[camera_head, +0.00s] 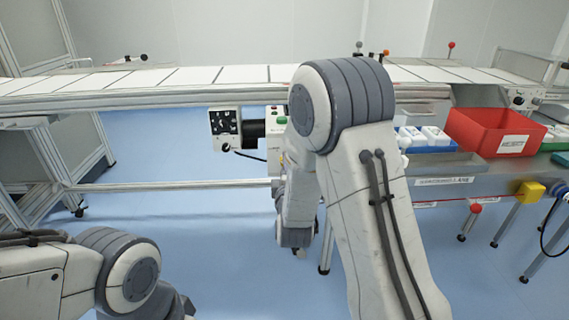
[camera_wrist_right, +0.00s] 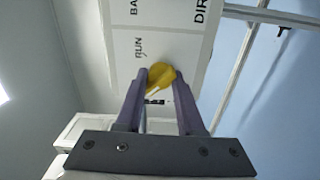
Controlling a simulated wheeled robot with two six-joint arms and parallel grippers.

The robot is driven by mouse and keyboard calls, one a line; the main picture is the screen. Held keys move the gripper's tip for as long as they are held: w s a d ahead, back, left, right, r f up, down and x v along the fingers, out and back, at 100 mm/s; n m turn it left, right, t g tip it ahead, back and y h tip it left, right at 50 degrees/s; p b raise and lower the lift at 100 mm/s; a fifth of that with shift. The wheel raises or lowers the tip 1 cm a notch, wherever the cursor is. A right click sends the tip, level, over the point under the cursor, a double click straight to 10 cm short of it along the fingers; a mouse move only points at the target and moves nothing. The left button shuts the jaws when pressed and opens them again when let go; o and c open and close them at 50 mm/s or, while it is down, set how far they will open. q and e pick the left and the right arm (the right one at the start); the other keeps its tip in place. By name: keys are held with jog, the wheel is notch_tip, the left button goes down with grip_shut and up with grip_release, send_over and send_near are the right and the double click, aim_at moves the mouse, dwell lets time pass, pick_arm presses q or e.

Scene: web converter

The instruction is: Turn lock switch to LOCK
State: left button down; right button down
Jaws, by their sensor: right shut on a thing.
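My right gripper (camera_wrist_right: 160,88) shows in the right wrist view. Its two purple fingers are shut on a yellow knob (camera_wrist_right: 161,75). The knob sits by a white panel (camera_wrist_right: 130,45) printed with "RUN" and the partly cut-off words "BA" and "DIR". A white mark on the knob points to the lower left of that view. No LOCK label can be read. In the head view my right arm reaches forward at the centre and hides the knob; its gripper cannot be made out there. My left arm shows at lower left, its gripper out of view.
A long conveyor (camera_head: 200,77) runs across the back. A red bin (camera_head: 490,131) and white bottles (camera_head: 434,134) stand at the right. The blue floor is open.

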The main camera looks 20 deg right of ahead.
jog(key=shift+a+n, duration=0.1)
jog(key=shift+n, duration=0.3)
jog(key=c, duration=0.5)
grip_release()
jog(key=shift+c, duration=0.2)
pick_arm(q)
jog(key=shift+a, duration=0.1)
